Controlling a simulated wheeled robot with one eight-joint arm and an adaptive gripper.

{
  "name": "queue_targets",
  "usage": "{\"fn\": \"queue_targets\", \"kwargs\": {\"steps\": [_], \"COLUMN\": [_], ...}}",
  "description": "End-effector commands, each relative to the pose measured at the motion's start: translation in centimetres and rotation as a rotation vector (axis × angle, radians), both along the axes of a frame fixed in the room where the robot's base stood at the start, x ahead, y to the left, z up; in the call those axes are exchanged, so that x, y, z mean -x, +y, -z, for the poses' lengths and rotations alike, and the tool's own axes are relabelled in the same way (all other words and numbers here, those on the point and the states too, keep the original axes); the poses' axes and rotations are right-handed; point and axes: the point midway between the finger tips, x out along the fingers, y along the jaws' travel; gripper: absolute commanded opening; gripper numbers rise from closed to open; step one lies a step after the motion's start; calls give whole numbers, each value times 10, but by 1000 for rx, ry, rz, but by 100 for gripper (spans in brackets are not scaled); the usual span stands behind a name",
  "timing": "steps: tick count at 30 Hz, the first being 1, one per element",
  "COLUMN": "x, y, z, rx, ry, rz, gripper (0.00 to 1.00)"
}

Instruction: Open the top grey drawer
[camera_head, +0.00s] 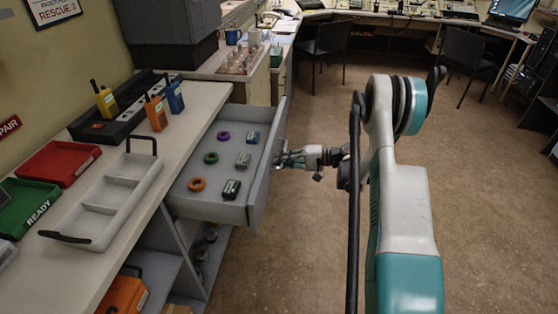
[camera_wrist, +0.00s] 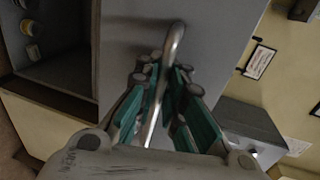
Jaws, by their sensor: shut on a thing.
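The grey drawer (camera_head: 256,190) under the white counter is pulled well out. Several coloured rings and small dark-and-light packs lie spread on its floor. My gripper (camera_head: 283,160) is at the outer face of the drawer front. In the wrist view, my gripper (camera_wrist: 163,90) has its green-padded fingers on both sides of the curved metal drawer handle (camera_wrist: 174,45), shut on it. The drawer front (camera_wrist: 125,40) fills the middle of that view. In the head view the handle is mostly hidden by the fingers.
A white divided tray (camera_head: 112,205), red tray (camera_head: 60,163), green tray (camera_head: 28,208) and several radios (camera_head: 155,112) stand on the counter. Open shelves below hold an orange case (camera_head: 122,295). The floor (camera_head: 300,255) right of the drawer is clear; chairs (camera_head: 325,45) stand further back.

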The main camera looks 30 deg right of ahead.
Motion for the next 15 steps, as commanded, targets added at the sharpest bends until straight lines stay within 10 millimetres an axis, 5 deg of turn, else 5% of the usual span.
{"fn": "queue_targets", "kwargs": {"steps": [4, 6, 15], "x": [0, -1, -1], "y": [0, 0, 0], "z": [-1, -1, 0], "rx": [-1, -1, -1], "ry": [-1, -1, -1], "rz": [1, 1, 0], "gripper": [0, 17, 17]}}
